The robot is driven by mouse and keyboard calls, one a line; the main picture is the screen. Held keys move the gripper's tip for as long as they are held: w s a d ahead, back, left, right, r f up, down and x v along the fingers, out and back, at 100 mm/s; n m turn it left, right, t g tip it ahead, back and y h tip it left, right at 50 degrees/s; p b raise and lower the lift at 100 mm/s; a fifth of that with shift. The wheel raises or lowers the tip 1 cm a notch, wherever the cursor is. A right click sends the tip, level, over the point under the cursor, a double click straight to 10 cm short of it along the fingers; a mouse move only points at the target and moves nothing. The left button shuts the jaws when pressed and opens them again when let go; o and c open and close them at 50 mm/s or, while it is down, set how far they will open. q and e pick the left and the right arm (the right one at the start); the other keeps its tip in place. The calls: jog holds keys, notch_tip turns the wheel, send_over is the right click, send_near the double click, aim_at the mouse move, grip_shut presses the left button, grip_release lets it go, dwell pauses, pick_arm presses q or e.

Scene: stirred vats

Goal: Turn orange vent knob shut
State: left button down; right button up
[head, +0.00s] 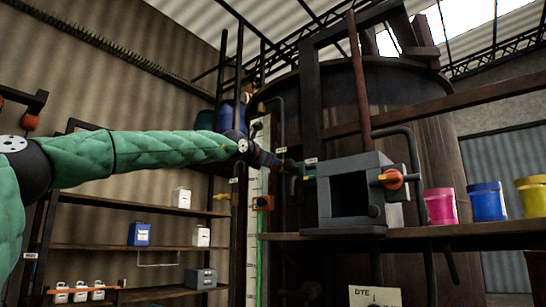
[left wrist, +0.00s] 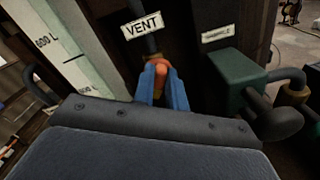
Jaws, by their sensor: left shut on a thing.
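The orange vent knob (left wrist: 160,74) sits on a dark pipe under a white label reading VENT (left wrist: 142,27) in the left wrist view. My left gripper (left wrist: 162,90) has its two blue fingers on either side of the knob and is shut on it. In the head view my green-sleeved left arm reaches in from the left, and my left gripper (head: 284,164) is at the pipe in front of the large brown vat (head: 285,98). The knob is too small there to make out its angle. My right gripper is not in view.
A white level gauge (left wrist: 70,55) stands left of the knob. A green block (left wrist: 238,82) with dark fittings is close on the right. A grey box (head: 350,200) carries another orange knob (head: 392,179). Pink (head: 440,206), blue (head: 487,201) and yellow (head: 533,197) buckets stand right.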

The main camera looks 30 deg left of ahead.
pick_arm(q)
jog(key=m+p, duration=0.1)
jog(key=m, duration=0.3)
jog(key=m+p, duration=0.2)
jog(key=m, duration=0.2)
jog(key=f+m+p, duration=0.1)
jog(key=m, duration=0.2)
jog(key=shift+d+m+p, duration=0.25)
jog(key=shift+m+p, duration=0.1)
jog(key=shift+m, duration=0.05)
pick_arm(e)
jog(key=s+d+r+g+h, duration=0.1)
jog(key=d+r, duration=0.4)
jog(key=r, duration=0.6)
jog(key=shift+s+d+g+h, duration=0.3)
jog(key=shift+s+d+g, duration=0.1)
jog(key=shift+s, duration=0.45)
pick_arm(q)
jog(key=shift+f, duration=0.1)
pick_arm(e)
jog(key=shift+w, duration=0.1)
pick_arm(q)
jog(key=c, duration=1.4)
grip_release()
jog(key=shift+c, duration=0.2)
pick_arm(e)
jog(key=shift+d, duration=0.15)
